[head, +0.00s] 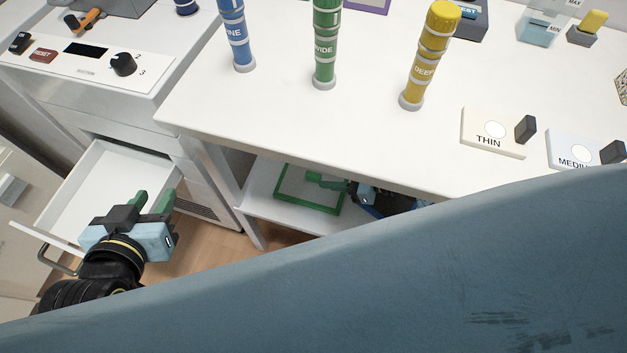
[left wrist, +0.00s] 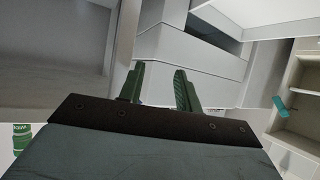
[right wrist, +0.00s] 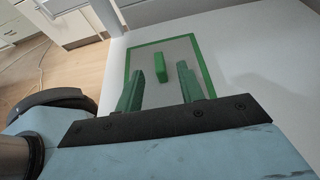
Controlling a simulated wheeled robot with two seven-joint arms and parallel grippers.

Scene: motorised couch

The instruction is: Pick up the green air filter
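The green air filter (head: 297,190) is a flat panel with a green frame and a pale middle. It lies on the white shelf under the table in the head view. In the right wrist view the filter (right wrist: 204,62) shows a raised green handle (right wrist: 162,67) at its middle. My right gripper (right wrist: 163,85) is open, with its green fingers apart and pointing at the handle; nothing is between the fingertips that I can see. In the head view the right gripper (head: 330,182) is partly hidden under the table edge. My left gripper (head: 154,197) is open and empty beside the drawer; its fingers also show in the left wrist view (left wrist: 158,78).
The white tabletop (head: 300,125) overhangs the lower shelf (head: 262,203). An open drawer (head: 85,190) stands at left. Blue, green and yellow cylinders stand on the table. A large blue-grey surface (head: 350,290) fills the front of the head view.

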